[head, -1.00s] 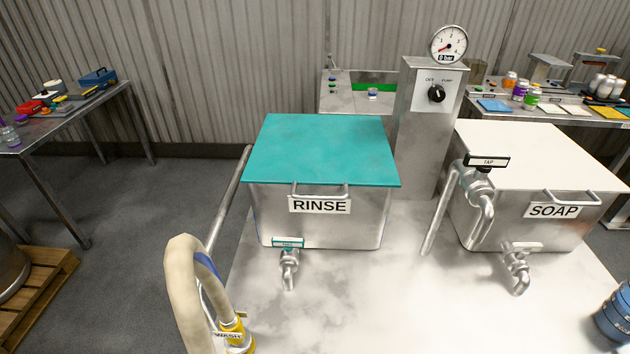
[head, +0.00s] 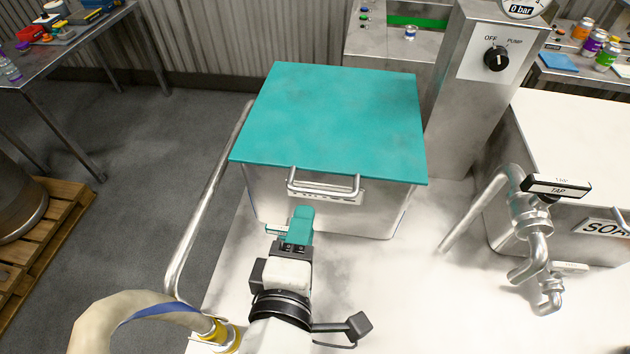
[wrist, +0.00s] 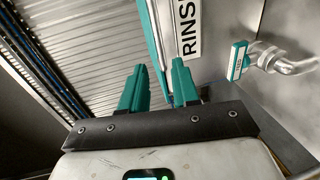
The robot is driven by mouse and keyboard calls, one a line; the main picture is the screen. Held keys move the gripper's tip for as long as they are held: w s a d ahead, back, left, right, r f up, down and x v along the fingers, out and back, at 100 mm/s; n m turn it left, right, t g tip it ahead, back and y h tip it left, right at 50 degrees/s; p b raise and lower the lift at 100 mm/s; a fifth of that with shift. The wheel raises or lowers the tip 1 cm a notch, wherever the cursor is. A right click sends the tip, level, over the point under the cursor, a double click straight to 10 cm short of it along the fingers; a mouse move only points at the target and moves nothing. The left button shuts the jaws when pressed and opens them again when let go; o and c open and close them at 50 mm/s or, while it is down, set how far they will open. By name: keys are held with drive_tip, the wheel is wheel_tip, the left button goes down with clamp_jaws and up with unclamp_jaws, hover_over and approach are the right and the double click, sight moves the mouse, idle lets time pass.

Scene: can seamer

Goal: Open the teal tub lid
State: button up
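The teal lid (head: 335,115) lies flat and shut on the steel RINSE tub (head: 385,212). A steel bar handle (head: 322,187) sticks out at the lid's front edge. My gripper (head: 301,212) has teal fingers and is in front of the tub, below and a little left of the handle. In the wrist view my gripper (wrist: 159,82) shows two fingers apart with nothing between them. The RINSE label (wrist: 188,28) and the lid's teal edge (wrist: 153,35) are beyond the fingertips there. In the head view the label is mostly hidden behind the handle.
A tap (wrist: 240,62) with a teal tag is right of my fingers in the wrist view. A hose (head: 125,318) curves at the lower left. A pump column (head: 490,95) stands right of the tub. The SOAP tub (head: 580,140) and its TAP pipe (head: 530,215) are farther right.

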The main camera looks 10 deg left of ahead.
sight(313, 189)
drive_tip(key=x, duration=0.8)
drive_tip(key=shift+w+f+p, duration=0.1)
drive_tip(key=shift+w+p, duration=0.25)
clamp_jaws()
